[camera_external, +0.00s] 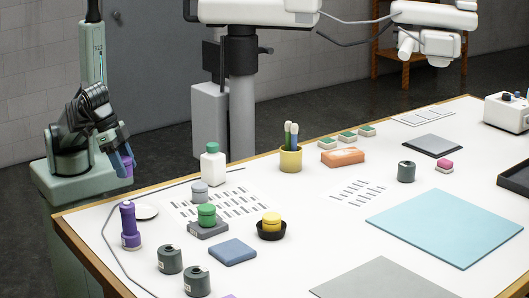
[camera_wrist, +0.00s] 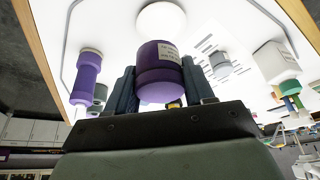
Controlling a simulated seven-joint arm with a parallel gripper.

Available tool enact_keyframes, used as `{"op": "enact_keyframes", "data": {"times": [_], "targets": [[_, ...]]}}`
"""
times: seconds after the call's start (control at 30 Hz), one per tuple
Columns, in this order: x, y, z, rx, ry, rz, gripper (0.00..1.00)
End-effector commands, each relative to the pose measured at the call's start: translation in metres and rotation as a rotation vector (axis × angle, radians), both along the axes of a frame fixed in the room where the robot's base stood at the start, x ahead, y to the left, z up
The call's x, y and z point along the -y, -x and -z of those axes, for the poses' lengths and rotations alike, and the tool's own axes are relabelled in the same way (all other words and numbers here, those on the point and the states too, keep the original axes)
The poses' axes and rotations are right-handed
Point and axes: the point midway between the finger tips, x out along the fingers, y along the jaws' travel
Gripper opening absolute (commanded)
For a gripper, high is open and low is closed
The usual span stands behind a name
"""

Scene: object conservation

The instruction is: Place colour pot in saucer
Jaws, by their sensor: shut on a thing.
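My gripper (camera_external: 122,165) is at the left, beyond the table's left edge in the external view. It is shut on a purple pot (camera_external: 129,168); the pot, with a pale label, shows between the fingers in the wrist view (camera_wrist: 160,75). A round white saucer (camera_external: 147,212) lies on the table near its left corner, to the lower right of the gripper. The white saucer also shows at the top of the wrist view (camera_wrist: 160,17), apart from the pot, with nothing visible on it. A yellow pot (camera_external: 271,218) sits in a black saucer (camera_external: 271,234).
A tall purple bottle (camera_external: 130,225) stands close to the white saucer. A white bottle (camera_external: 212,165), a green pot (camera_external: 206,215) on a grey block and dark grey pots (camera_external: 170,259) stand nearby. A thin grey cable (camera_external: 104,236) curves along the table's left edge.

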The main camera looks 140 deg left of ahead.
Motion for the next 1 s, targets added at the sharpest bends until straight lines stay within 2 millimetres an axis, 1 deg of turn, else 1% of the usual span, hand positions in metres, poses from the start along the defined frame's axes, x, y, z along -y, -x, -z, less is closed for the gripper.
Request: {"op": "enact_keyframes", "data": {"times": [0.17,0.5,0.77,1.0], "targets": [[0.000,0.001,0.010,-0.002,-0.001,-0.022,0.21],[0.000,0.001,0.056,-0.002,0.000,-0.020,0.21],[0.000,0.000,0.072,-0.001,0.000,-0.020,0.21],[0.000,0.001,0.096,-0.002,-0.001,-0.019,0.21]]}}
